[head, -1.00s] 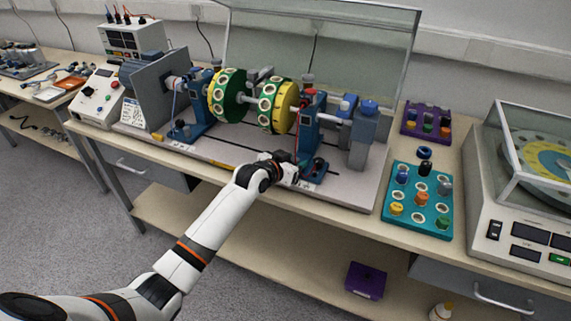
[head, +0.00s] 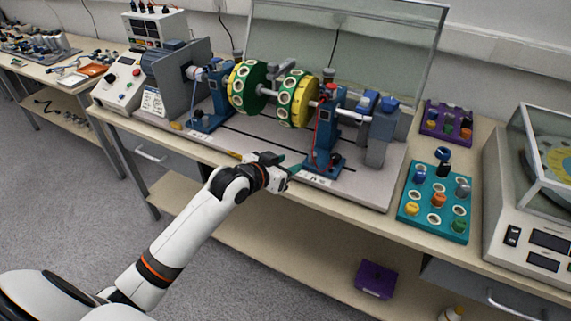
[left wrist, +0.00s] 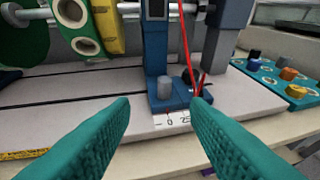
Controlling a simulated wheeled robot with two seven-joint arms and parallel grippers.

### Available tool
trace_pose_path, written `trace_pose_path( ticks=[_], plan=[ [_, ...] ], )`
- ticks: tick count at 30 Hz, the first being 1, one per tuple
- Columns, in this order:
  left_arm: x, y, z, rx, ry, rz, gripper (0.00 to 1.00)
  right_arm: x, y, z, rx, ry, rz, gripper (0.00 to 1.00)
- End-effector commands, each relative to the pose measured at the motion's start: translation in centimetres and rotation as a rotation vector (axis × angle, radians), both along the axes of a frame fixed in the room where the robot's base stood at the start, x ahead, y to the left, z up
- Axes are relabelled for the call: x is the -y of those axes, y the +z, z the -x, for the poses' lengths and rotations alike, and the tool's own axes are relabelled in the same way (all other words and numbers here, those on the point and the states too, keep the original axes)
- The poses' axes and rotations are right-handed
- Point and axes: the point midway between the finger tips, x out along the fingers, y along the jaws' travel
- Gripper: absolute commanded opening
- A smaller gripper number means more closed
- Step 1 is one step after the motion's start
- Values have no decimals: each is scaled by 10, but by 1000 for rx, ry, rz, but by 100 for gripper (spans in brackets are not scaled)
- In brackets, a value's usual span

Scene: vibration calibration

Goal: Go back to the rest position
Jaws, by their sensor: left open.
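My left gripper (head: 284,167) is at the front edge of the vibration rig's grey base plate (head: 375,187), just left of the right blue bearing stand (head: 326,135). In the left wrist view its two teal fingers (left wrist: 160,125) are apart with nothing between them. Past the fingertips stands the foot of the blue stand (left wrist: 180,97), with a grey knob and a red cable. The rig carries a shaft with two green and yellow discs (head: 246,88) (head: 298,98). My right gripper is not in view.
A teal tray (head: 465,192) with coloured knobs and a purple tray (head: 467,123) stand on the bench to the right. A balance-like device (head: 535,215) is at the far right. A purple box (head: 376,279) lies on the lower shelf. A clear raised cover (head: 385,40) stands behind the rig.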

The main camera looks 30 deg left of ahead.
Motion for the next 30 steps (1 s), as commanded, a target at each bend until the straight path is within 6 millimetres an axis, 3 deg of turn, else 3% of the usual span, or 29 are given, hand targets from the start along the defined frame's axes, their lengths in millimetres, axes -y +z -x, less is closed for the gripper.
trace_pose_path(
  ticks=[8,11,14,19,24,30],
  plan=[
    [1,-2,1,-5,-1,-1,42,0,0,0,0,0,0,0],
    [9,-17,16,-52,-7,-12,42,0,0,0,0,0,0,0],
    [25,-49,53,-158,-15,-42,42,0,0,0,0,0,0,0],
    [47,-98,143,-395,-11,-108,42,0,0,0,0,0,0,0],
    [53,-117,207,-557,9,-149,42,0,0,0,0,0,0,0],
    [54,-126,267,-709,39,-177,42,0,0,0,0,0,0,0]
  ],
)
